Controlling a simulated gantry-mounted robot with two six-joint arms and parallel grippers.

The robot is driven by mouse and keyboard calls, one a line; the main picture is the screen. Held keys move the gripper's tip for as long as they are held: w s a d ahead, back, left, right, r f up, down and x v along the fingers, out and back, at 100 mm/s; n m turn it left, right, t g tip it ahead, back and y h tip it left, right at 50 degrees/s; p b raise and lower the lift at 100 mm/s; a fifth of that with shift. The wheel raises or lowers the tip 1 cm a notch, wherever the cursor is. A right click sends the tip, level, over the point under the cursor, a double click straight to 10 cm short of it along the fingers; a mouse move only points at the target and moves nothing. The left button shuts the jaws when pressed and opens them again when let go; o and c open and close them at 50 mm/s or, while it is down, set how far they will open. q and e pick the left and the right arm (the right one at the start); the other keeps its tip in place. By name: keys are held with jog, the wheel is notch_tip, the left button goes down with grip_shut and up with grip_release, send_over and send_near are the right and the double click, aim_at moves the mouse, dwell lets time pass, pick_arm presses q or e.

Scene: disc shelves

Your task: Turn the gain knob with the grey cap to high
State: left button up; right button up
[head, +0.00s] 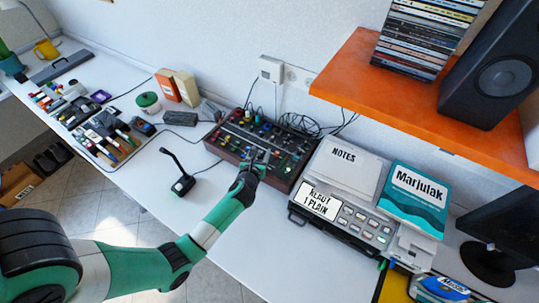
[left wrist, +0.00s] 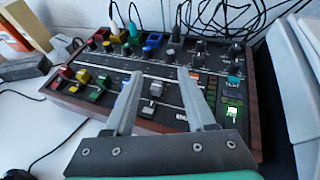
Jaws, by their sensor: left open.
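The mixer (head: 262,140) is a dark panel with wooden sides on the white desk against the wall. In the left wrist view, its panel (left wrist: 215,135) carries coloured knobs and sliders. A small grey-capped knob (left wrist: 170,54) shows in the upper row, right of a blue one (left wrist: 147,51); I cannot read its setting. Grey slider caps (left wrist: 155,88) lie lower, between the fingers in the picture. My left gripper (head: 262,158) is over the mixer's front part. In the left wrist view it (left wrist: 158,74) is open with nothing between its fingertips. My right gripper is out of view.
A device with a notes lid (head: 347,165) stands close right of the mixer. A small microphone (head: 183,185) stands at its left. Cables rise behind the mixer, and the orange shelf (head: 400,95) overhangs the right.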

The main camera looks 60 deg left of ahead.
aim_at(272, 138)
pick_arm(q)
jog(key=shift+w+d+f+m+t, duration=0.3)
jog(key=shift+w+d+f, duration=0.1)
jog(key=shift+w+d, duration=0.25)
jog(key=shift+w+r, duration=0.1)
jog(key=b+x, duration=0.2)
jog(key=x, duration=0.1)
jog(key=b+x, duration=0.2)
jog(key=x, duration=0.2)
jog(key=b+x, duration=0.2)
jog(key=x, duration=0.2)
jog(key=shift+f, duration=0.25)
jog(key=shift+w+a, duration=0.1)
jog(key=shift+a, duration=0.2)
grip_shut()
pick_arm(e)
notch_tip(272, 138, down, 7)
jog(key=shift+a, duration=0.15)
pick_arm(q)
jog(key=shift+r, duration=0.1)
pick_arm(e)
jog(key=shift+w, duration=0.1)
